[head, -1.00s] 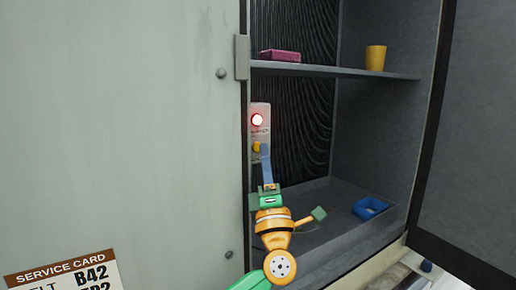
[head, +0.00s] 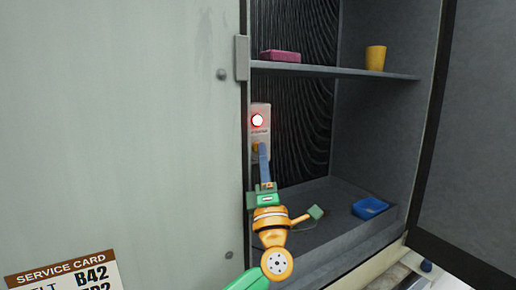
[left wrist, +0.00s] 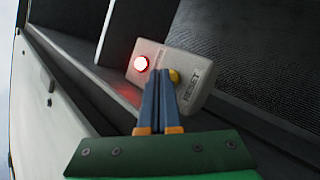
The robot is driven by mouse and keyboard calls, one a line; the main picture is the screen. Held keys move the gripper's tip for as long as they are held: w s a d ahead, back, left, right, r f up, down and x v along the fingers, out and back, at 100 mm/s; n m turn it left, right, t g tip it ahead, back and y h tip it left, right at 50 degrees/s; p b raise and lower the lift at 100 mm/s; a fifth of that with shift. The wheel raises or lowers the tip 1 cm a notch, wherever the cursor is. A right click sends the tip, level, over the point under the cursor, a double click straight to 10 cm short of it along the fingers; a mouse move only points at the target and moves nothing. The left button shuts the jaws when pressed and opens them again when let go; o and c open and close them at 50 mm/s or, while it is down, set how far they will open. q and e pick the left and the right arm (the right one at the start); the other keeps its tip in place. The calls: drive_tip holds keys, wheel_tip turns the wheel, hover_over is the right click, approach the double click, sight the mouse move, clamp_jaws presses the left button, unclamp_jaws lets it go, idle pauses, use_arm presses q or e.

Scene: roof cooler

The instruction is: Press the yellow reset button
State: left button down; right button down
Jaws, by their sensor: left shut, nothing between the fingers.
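The yellow reset button (head: 256,146) sits low on a pale control box on the cabinet's inner left side. In the left wrist view the yellow button (left wrist: 174,76) shows partly behind my fingertips, beside the word RESET. A red lamp (head: 257,120) glows above it on the box (left wrist: 192,95). My left gripper (head: 263,148) is shut and empty, its blue fingers pointing up at the button. The fingertips (left wrist: 160,82) overlap the button's edge in view; I cannot tell whether they touch it. My right gripper is not in view.
A shelf (head: 340,71) above holds a pink block (head: 280,56) and a yellow cup (head: 376,58). A blue tray (head: 370,208) lies on the cabinet floor at right. The grey panel (head: 120,140) stands left of the opening, and an open door (head: 475,140) stands right.

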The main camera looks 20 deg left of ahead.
use_arm(q)
drive_tip(key=shift+w+a, duration=0.3)
idle(0.9)
drive_tip(key=shift+s+d, duration=0.1)
drive_tip(key=shift+s+d+p, duration=0.35)
drive_tip(key=shift+s+d, duration=0.1)
drive_tip(key=shift+d, duration=0.05)
drive_tip(key=s+d+p, duration=0.1)
drive_tip(key=d, duration=0.1)
drive_tip(key=s+d+p, duration=0.1)
drive_tip(key=s+d, duration=0.1)
idle(0.5)
